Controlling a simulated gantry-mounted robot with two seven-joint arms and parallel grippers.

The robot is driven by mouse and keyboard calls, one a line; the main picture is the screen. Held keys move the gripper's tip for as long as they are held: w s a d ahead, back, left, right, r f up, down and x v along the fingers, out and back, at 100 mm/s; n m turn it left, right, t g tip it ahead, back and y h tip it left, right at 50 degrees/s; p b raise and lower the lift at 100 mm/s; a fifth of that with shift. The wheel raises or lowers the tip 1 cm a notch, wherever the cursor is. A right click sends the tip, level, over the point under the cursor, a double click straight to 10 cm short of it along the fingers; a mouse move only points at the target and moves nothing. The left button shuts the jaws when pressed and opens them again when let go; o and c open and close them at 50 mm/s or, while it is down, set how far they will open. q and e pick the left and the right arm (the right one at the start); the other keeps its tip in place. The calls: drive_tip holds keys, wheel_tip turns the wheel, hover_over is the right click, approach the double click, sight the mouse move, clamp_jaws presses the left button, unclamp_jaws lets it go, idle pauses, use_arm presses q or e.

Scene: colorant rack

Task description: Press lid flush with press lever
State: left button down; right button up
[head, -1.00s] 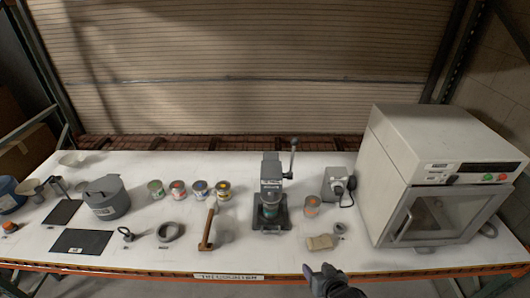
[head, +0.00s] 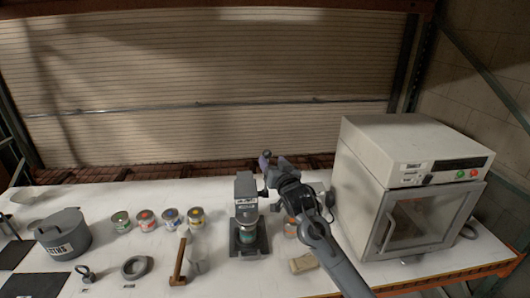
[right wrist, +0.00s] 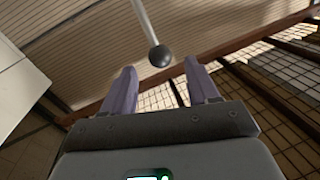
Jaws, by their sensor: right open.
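The grey press (head: 245,188) stands upright on the table near the middle of the head view. My right gripper (head: 273,160) is open and empty, raised at the press's upper right. In the right wrist view, the press lever's dark ball knob (right wrist: 160,56) shows on its thin rod between and beyond the two fingertips, with neither finger visibly gripping it. In the head view my gripper and arm hide most of the lever. My left gripper is out of view.
A large white oven (head: 410,185) stands right of my right arm. Several cans (head: 170,218), a grey pot (head: 63,235) and a wooden-handled tool (head: 181,260) lie left of the press. A tan block (head: 303,263) lies at the front. My arm partly covers another can (head: 290,228).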

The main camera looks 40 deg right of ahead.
sight(268, 155)
drive_tip(key=shift+p+x, duration=0.75)
drive_tip(key=shift+x, duration=3.2)
drive_tip(key=shift+c, duration=0.2)
clamp_jaws()
